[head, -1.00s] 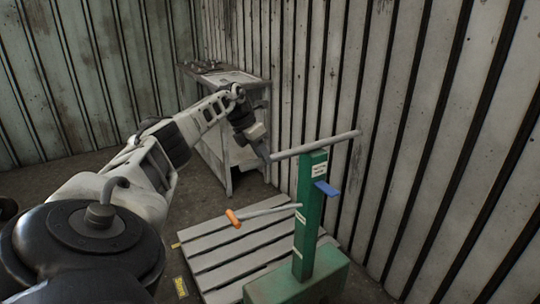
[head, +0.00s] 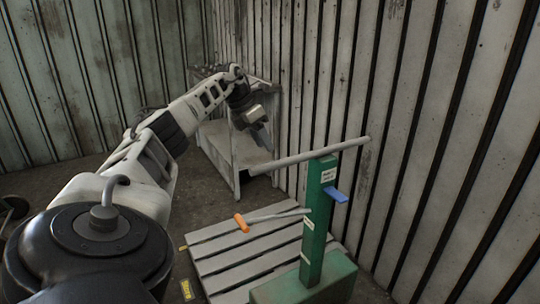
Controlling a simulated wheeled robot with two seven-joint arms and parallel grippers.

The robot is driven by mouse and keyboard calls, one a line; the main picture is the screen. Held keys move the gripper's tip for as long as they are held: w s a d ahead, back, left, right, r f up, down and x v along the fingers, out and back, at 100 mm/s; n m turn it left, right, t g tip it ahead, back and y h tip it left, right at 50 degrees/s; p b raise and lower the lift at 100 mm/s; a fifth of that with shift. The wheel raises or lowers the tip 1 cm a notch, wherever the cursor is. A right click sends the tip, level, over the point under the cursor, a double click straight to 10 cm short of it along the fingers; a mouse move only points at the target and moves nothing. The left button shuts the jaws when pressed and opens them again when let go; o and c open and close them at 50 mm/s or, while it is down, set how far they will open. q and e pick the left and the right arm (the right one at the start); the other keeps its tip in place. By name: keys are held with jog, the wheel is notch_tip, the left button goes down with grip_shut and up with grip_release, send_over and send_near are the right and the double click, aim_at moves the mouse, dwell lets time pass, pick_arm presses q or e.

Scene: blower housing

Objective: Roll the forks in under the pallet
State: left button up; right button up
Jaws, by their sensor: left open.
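A green jack with an upright post (head: 318,220) stands at the right of the pallet (head: 213,262), its wide green base (head: 325,285) at the near edge of the picture. A long grey handle bar (head: 310,152) crosses the post's top. A blue lever (head: 335,194) and a grey rod with an orange grip (head: 241,222) stick out from the post. The forks cannot be made out. My left gripper (head: 266,146) is open and empty, just above the bar's left end, seemingly apart from it. My right gripper is not in view.
A grey metal bench (head: 225,150) stands behind, in the corner. A corrugated wall (head: 440,150) runs close along the right side of the jack and pallet. A yellow label (head: 187,289) shows by the pallet's left side. Floor left of the pallet is clear.

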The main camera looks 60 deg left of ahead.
pick_arm(q)
jog(key=p+v, duration=0.1)
jog(key=v, duration=0.8)
jog(key=shift+p, duration=0.35)
jog(key=w+d+f+m+t+h, duration=0.1)
jog(key=w+d+f, duration=0.3)
jog(key=w+d, duration=0.25)
jog(key=w+d+f+m+t+h, duration=0.1)
jog(key=w+d+f+h, duration=0.1)
jog(key=w+d+f, duration=0.35)
jog(key=w+d+f+n+t+h, duration=0.1)
jog(key=d+f+n+h, duration=0.15)
jog(key=d, duration=0.75)
jog(key=d+f+n+t+h, duration=0.2)
jog(key=d+f, duration=0.2)
jog(key=d, duration=0.7)
jog(key=w+d+f+n+t+h, duration=0.1)
jog(key=d+f+n+h, duration=0.2)
jog(key=d, duration=0.7)
jog(key=s+d+f+n+y, duration=0.2)
jog(key=s+f+n, duration=0.3)
jog(key=s+n, duration=0.3)
jog(key=s+d+f+n+y, duration=0.3)
jog(key=s+n, duration=0.5)
jog(key=n, duration=0.3)
jog(key=s+d+f+n+y, duration=0.3)
jog(key=s+f+n+y, duration=0.2)
jog(key=s+f+n, duration=0.3)
jog(key=shift+s+n, duration=0.5)
jog(key=shift+n, duration=0.15)
